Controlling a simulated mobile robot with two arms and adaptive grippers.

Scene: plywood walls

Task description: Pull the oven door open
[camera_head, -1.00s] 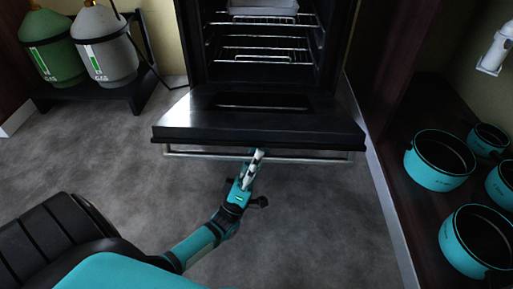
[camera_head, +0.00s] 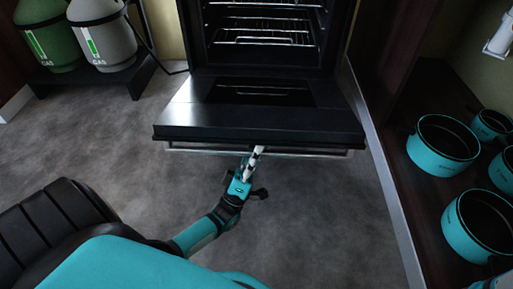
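The oven door (camera_head: 258,118) is folded down and lies nearly flat in front of the oven (camera_head: 262,38), so the dark cavity and its wire racks show. The metal handle bar (camera_head: 310,153) runs along the door's front edge. My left gripper (camera_head: 257,151) reaches up to the bar near its middle. Its fingertips overlap the bar in the picture. I cannot tell whether the fingers are closed around it. My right gripper is not in view.
Green and grey gas bottles (camera_head: 98,34) stand on a low black stand at the left. Teal pots (camera_head: 443,145) sit on a dark shelf at the right. The grey floor (camera_head: 130,150) between them is clear.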

